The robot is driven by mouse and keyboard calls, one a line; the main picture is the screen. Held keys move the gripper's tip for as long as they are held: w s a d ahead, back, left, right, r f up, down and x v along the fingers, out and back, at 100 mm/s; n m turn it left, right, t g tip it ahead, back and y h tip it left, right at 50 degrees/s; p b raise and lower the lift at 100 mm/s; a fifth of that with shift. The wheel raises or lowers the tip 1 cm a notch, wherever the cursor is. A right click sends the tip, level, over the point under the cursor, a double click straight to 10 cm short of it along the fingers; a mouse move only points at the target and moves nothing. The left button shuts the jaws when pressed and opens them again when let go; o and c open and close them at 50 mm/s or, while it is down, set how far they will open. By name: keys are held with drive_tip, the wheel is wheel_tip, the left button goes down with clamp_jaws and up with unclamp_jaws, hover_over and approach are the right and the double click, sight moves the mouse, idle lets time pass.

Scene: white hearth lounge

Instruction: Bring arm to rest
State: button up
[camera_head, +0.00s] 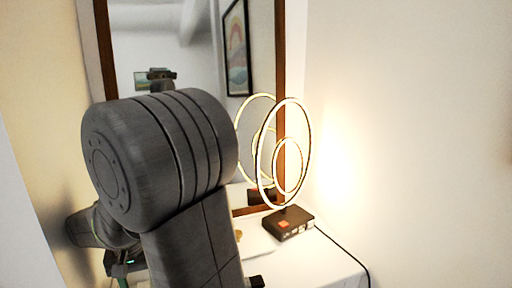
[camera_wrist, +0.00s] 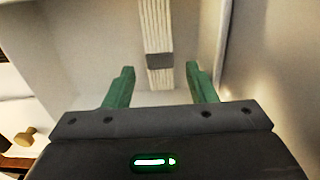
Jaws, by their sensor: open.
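My gripper (camera_wrist: 161,80) shows in the wrist view with its two green fingers spread wide apart and nothing between them. Beyond the fingers are a pale wall and a light ribbed vertical strip with a grey band. In the head view my dark grey arm is folded up large in the left and middle of the picture. It hides much of the mirror and the white surface behind it. The gripper's fingertips cannot be made out in that view.
A lit ring lamp (camera_head: 285,152) on a dark base (camera_head: 290,224) stands on a white tabletop (camera_head: 325,262), right of my arm. A wood-framed mirror (camera_head: 280,60) stands behind. A wooden knob-like thing (camera_wrist: 26,137) is at left in the wrist view.

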wheel_tip(320, 180, up, 7)
drive_tip(key=w+d+m+p, duration=0.1)
drive_tip(key=w+d+m, duration=0.35)
drive_tip(key=d, duration=0.35)
drive_tip(key=w+d+m+p, duration=0.2)
drive_tip(key=w+d+m, duration=0.2)
drive_tip(key=w+d, duration=0.3)
drive_tip(key=s+d+m+p, duration=0.1)
drive_tip(key=d+m, duration=0.9)
drive_tip(key=d, duration=1.6)
drive_tip(key=shift+s+f+p, duration=0.35)
drive_tip(key=shift+s+f, duration=0.1)
